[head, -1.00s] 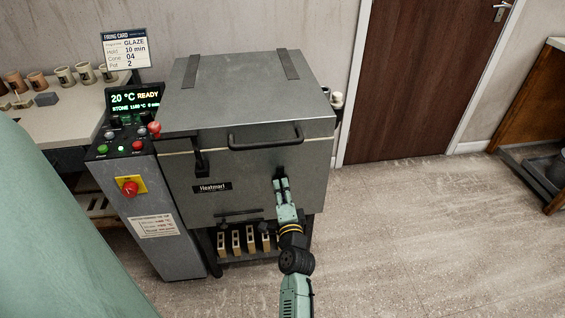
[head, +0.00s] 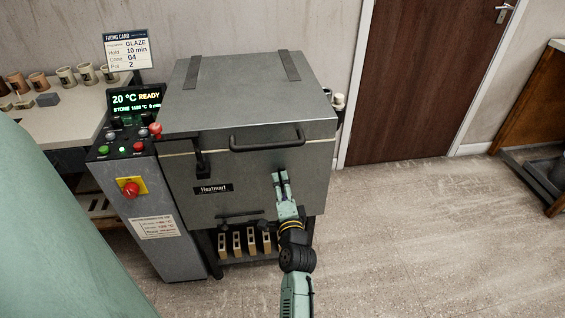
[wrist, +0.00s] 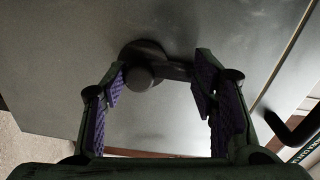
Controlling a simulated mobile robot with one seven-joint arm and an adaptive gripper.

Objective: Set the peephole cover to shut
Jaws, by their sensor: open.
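The peephole cover (wrist: 152,52) shows in the wrist view as a dark rounded piece with a round knob, on the grey kiln front, and a short dark arm runs right from it. I cannot tell whether the hole behind it is covered. In the head view the cover is hard to make out behind my fingers. My gripper (head: 280,175) is open and empty, facing the front of the kiln (head: 235,165) below its lid handle. In the wrist view my gripper's fingers (wrist: 160,78) stand apart, with the knob between them, nearer the left finger; I see no grip on it.
The lid handle (head: 267,138) juts out above my gripper. A control box (head: 140,200) with a red switch stands left of the kiln. Bricks (head: 245,243) sit on the shelf under it. The floor (head: 410,240) to the right is clear.

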